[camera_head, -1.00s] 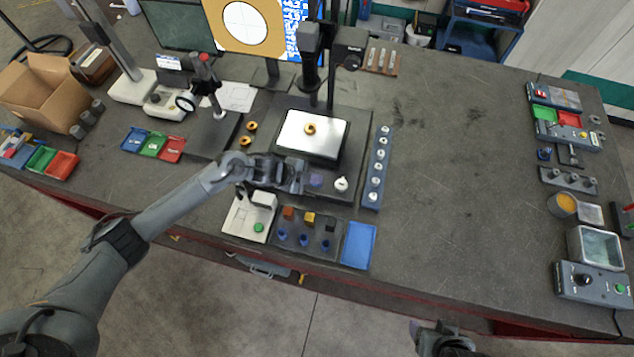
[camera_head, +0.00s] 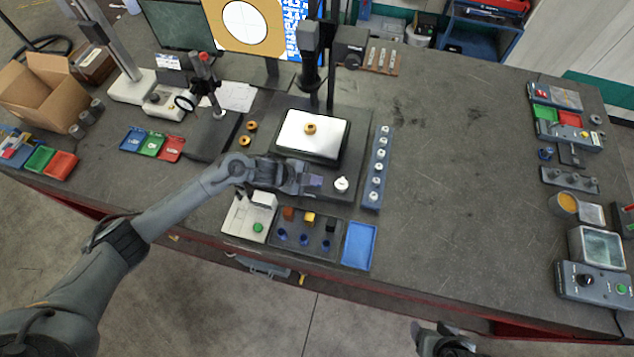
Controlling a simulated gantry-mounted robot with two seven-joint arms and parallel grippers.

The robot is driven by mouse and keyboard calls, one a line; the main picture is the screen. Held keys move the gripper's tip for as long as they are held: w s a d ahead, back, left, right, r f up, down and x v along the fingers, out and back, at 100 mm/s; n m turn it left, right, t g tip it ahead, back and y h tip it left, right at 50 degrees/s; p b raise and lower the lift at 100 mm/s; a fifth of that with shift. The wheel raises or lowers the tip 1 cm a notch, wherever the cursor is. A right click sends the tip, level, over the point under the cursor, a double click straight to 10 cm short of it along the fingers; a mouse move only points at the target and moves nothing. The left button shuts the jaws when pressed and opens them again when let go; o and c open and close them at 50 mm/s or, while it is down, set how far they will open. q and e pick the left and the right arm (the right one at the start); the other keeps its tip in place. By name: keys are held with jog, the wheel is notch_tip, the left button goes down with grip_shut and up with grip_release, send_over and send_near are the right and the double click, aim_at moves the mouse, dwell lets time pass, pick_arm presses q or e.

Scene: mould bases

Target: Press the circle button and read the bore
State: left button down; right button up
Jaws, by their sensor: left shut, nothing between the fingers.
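A brass ring (camera_head: 310,129) lies on the bright white stage (camera_head: 325,143) of the measuring stand. The monitor (camera_head: 215,30) behind shows an orange field with a white circle crossed by thin lines. My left gripper (camera_head: 316,181) is shut and empty, low over the front of the stand's dark base. A small purple-blue patch shows at its fingertips; I cannot tell whether they touch it. No circle mark on a button can be made out there. A white knob (camera_head: 341,185) stands just right of the fingertips. My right gripper (camera_head: 442,338) is partly cut off at the bottom edge.
A rack of white-topped pieces (camera_head: 365,197) stands right of the base. In front are a white device with a green button (camera_head: 258,228), a dark tray (camera_head: 318,247) and a blue tray (camera_head: 373,240). Two brass rings (camera_head: 245,140) lie left. The table's middle right is clear.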

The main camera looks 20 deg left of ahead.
pick_arm(q)
jog(key=shift+f, duration=0.35)
dwell(0.4)
jog(key=shift+r, duration=0.15)
jog(key=shift+r+p, duration=0.45)
jog(key=shift+r, duration=0.2)
dwell(0.4)
notch_tip(320, 180, up, 5)
jog(key=p, duration=0.4)
jog(key=shift+p, duration=0.3)
dwell(0.4)
